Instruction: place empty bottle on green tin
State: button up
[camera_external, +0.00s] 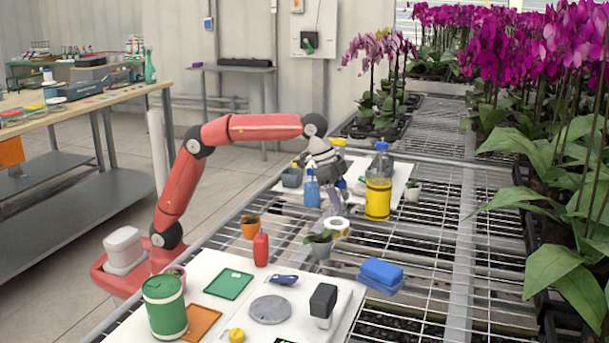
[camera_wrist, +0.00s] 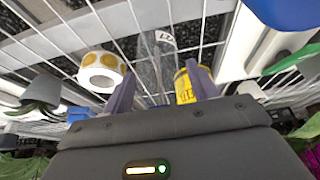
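A clear, see-through bottle (camera_wrist: 160,62) with a pale label shows between my two fingers in the wrist view. My gripper (camera_external: 334,203) points down over the wire bench, far behind and right of the green tin. Its fingers (camera_wrist: 161,72) are apart, with gaps on both sides of the bottle. I cannot clearly make out that bottle in the external view.
The yellow tin (camera_external: 378,200) is right of my gripper. A blue bottle (camera_external: 312,192) is left of it. A white roll (camera_external: 337,227) and a potted plant (camera_external: 321,248) stand in front. A red bottle (camera_external: 261,249), black-topped block (camera_external: 323,302) and blue sponges (camera_external: 381,274) are nearer.

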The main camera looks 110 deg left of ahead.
jog(key=shift+o, duration=0.7)
jog(key=shift+r, duration=0.1)
jog(key=shift+r, duration=0.2)
jog(key=shift+o, duration=0.4)
jog(key=p+v, duration=0.2)
jog(key=v, duration=0.9)
jog(key=shift+s+r, duration=0.15)
jog(key=shift+r, duration=0.25)
